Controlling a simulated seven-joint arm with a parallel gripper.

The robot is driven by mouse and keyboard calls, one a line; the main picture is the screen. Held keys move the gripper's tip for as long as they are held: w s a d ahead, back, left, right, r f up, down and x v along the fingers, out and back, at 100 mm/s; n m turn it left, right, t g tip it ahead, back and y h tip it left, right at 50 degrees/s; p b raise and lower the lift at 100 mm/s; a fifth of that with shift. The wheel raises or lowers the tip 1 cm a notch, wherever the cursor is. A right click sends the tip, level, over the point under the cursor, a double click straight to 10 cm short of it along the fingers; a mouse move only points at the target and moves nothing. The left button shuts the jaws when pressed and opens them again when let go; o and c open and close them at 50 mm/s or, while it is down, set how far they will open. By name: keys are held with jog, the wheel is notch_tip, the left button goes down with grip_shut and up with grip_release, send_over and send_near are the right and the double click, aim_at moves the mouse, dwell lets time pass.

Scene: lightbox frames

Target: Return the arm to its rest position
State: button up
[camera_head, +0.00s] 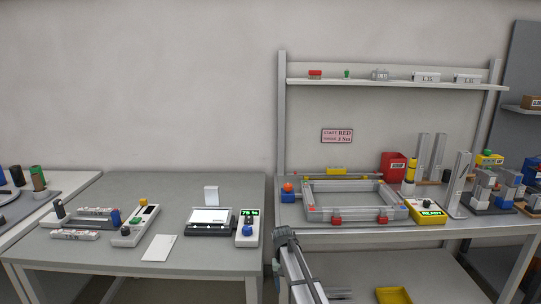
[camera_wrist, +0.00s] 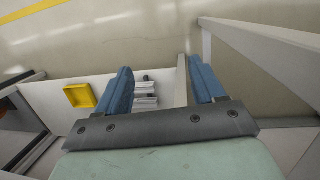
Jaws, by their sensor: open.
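My gripper (camera_wrist: 163,85) shows in the wrist view with its two blue fingers spread apart and nothing between them. It hangs over a lower shelf, where grey metal profiles (camera_wrist: 146,90) lie beyond the fingers, well below. In the head view part of my arm (camera_head: 298,268) rises at the bottom middle, in front of the gap between the two tables. The fingers cannot be made out there.
The right workbench (camera_head: 360,232) bears a grey frame (camera_head: 315,213) with red clamps and a yellow READY box (camera_head: 427,211). The left table (camera_head: 190,257) bears a lit panel (camera_head: 210,216) and control boxes. A yellow tray (camera_wrist: 80,95) lies on the lower shelf.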

jog(key=s+d+f+g, duration=0.1)
jog(key=s+d+f, duration=0.3)
jog(key=s+f, duration=0.75)
jog(key=s+d+f+g, duration=0.1)
jog(key=s+d+f, duration=0.2)
jog(key=s+f, duration=0.8)
jog(key=s+d+f+g, duration=0.1)
jog(key=s+f, duration=0.1)
jog(key=s, duration=0.8)
jog(key=s+d+f+g+y, duration=0.1)
jog(key=s+f, duration=0.2)
jog(key=s, duration=0.7)
jog(key=s+d+f, duration=0.1)
jog(key=s+f, duration=0.1)
jog(key=s, duration=0.8)
jog(key=shift+s+d+f+g, duration=0.15)
jog(key=shift+d+f+g, duration=0.15)
jog(key=shift+f+g, duration=0.1)
jog(key=shift+o, duration=0.3)
